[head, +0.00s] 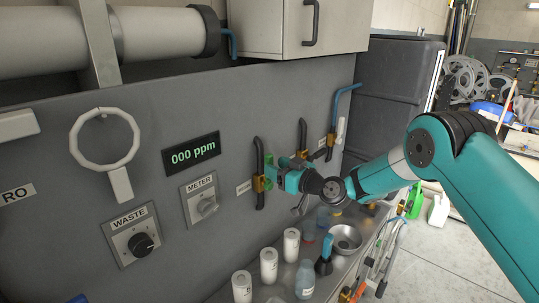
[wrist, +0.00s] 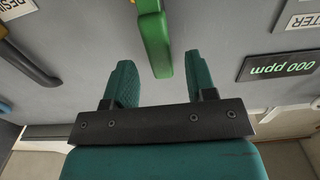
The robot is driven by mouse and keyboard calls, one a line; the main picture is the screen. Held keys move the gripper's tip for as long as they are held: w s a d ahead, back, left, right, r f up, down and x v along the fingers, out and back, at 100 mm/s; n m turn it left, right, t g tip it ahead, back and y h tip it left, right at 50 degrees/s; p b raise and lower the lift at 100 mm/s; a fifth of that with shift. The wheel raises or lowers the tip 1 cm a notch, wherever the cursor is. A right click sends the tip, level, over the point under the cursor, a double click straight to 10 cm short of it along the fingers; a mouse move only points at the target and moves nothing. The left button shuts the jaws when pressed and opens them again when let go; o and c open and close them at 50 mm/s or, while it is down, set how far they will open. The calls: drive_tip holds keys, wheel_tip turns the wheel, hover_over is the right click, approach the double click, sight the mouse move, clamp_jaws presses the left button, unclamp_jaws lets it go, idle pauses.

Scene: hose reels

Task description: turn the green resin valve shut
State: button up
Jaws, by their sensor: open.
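The green resin valve handle (head: 259,184) is on a brass body in a dark vertical pipe on the grey wall panel. In the wrist view the green handle (wrist: 155,42) is a long lever that extends from the top edge toward my gripper. My gripper (head: 279,170) is just right of the valve in the head view and partly hides it. In the wrist view my gripper (wrist: 161,82) has its two teal fingers wide apart. The handle's end lies in line with the gap between them. I see no clear contact.
A second dark pipe with a brass fitting (head: 303,150) and a blue pipe (head: 330,125) are close on the right. Below, the bench holds white canisters (head: 291,245), a bottle (head: 305,279) and a metal bowl (head: 345,239).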

drive_tip(key=shift+p+x, duration=0.5)
drive_tip(key=shift+x, duration=1.25)
clamp_jaws()
drive_tip(key=shift+d, duration=0.1)
